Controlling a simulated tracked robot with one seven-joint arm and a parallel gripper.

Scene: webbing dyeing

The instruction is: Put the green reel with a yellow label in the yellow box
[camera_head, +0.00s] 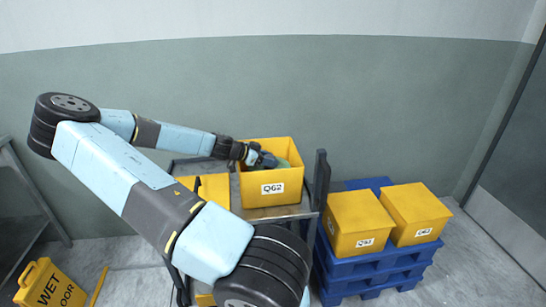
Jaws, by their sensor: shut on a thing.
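A yellow box (287,191) marked Q62 stands open at the top on a cart, in the middle of the view. My gripper (266,160) is at the mouth of this box, reaching over its left side. It is shut on a dark green thing (283,164), which looks like the green reel, inside or just above the box opening. The reel is small and partly hidden by my gripper and the box's front wall. I cannot see its yellow label, nor tell whether it touches the box.
Another yellow box (213,184) is on the cart at left, partly behind my arm. Two yellow boxes (358,222) (415,210) stand on stacked blue pallets (381,269) at right. A wet floor sign (50,284) stands at lower left. The wall is close behind the cart.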

